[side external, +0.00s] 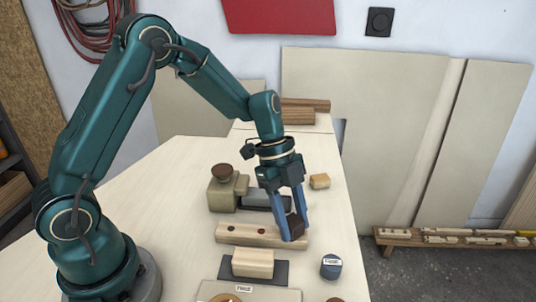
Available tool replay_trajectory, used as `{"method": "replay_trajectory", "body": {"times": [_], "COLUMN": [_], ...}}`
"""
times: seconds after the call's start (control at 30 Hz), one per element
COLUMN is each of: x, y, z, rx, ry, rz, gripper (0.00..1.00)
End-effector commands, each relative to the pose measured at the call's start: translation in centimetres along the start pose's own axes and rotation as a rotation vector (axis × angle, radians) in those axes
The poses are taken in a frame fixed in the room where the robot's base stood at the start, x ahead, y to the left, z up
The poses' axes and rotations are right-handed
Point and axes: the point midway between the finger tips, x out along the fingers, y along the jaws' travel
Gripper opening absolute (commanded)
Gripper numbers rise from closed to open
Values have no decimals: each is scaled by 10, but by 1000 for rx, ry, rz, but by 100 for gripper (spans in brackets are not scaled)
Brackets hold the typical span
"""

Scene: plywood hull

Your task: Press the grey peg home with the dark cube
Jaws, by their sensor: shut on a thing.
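My gripper (296,230) has its blue fingers pointing down and is shut on the dark cube (297,222). The cube is at the right end of a long pale wooden block (250,239), just above or touching its top; I cannot tell which. Two dark reddish round spots, holes or peg tops, show on the block, one at the left (234,228) and one near the middle (261,231). I cannot make out the grey peg; the cube and fingers hide the block's right end.
Behind the block stands a beige and grey fixture (222,195) with a brown knob. A small wooden block (320,181) lies behind right. The table's right edge is close.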

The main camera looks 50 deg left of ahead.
Motion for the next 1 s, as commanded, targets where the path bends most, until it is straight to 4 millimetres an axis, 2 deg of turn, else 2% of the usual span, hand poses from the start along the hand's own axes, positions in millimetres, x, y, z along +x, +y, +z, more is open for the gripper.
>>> {"method": "replay_trajectory", "body": {"times": [0.5,1.0], "x": [-36,-41], "y": [-1,-1], "z": [-15,-16], "rx": [2,-45], "ry": [0,0], "rz": [-6,-22], "gripper": [0,0]}}
